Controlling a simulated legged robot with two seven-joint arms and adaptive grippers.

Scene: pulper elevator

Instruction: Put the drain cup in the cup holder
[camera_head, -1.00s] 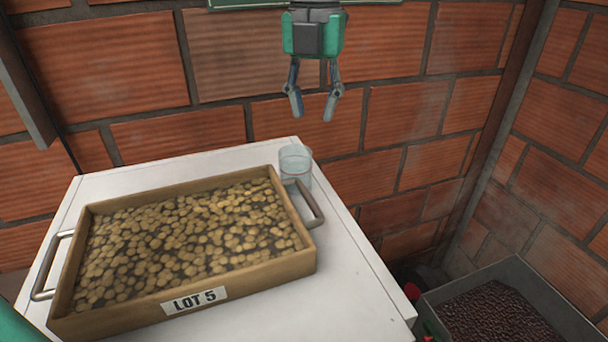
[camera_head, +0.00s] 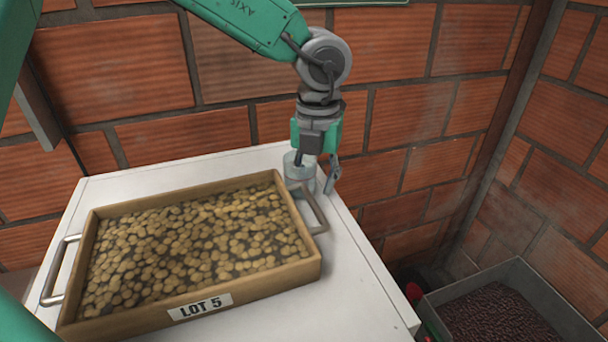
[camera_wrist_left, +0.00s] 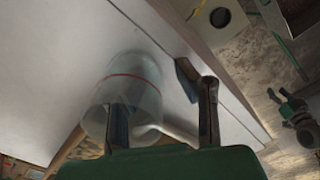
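The drain cup, a clear cup (camera_head: 297,165), stands on the white table top just behind the tray's right handle. My left gripper (camera_head: 315,172) is down at the cup, open, one finger at the cup and the other to its right. In the left wrist view the cup (camera_wrist_left: 135,85) shows a thin red line. One finger of the gripper (camera_wrist_left: 165,98) overlaps the cup there, and I cannot tell whether it is inside or beside it. The other finger is apart from it on the right. I cannot make out the cup holder. My right gripper is not in view.
A wooden tray (camera_head: 282,272) of pale beans, labelled LOT 5, covers much of the white table (camera_head: 350,290); its metal handle (camera_head: 315,212) is close to the cup. A brick wall (camera_head: 400,110) stands behind. A grey bin (camera_head: 520,270) of dark beans is lower right.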

